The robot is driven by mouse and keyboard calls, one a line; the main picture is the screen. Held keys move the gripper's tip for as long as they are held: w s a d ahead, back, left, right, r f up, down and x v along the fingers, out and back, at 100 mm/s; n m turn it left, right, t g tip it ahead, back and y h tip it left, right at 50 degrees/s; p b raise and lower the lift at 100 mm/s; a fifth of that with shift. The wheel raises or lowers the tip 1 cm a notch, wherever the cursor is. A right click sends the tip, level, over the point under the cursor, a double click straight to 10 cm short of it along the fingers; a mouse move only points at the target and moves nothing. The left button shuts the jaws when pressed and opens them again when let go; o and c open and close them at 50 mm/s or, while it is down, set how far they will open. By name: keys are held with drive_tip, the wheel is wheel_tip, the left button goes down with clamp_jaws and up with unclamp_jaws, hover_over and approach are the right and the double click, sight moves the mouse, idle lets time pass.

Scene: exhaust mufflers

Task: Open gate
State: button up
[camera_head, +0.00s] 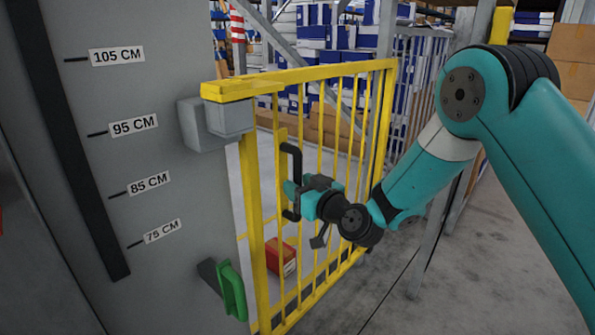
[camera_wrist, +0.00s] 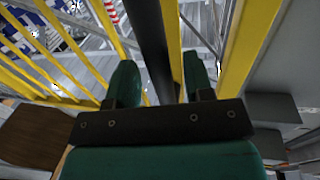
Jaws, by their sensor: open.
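The yellow barred gate (camera_head: 341,74) runs from the grey column at left back to a metal post at right. Its near end meets a grey box on the column, and I see no clear gap there. A black upright handle (camera_head: 293,150) is fixed near the gate's near end. My gripper (camera_head: 291,190) is at the handle's middle. In the wrist view, my gripper (camera_wrist: 160,80) has its two green fingers apart, with the black handle (camera_wrist: 153,40) passing between them. I cannot tell whether either finger touches it. Yellow gate bars (camera_wrist: 105,30) show around it.
The grey column (camera_head: 80,180) with height marks stands close at left. It carries the grey box (camera_head: 217,119) and a green handle (camera_head: 232,290) lower down. A red box (camera_head: 281,256) lies on the floor behind the bars. Open floor (camera_head: 490,235) shows at right.

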drive_tip(key=shift+w+a, duration=0.35)
drive_tip(key=shift+w, duration=0.15)
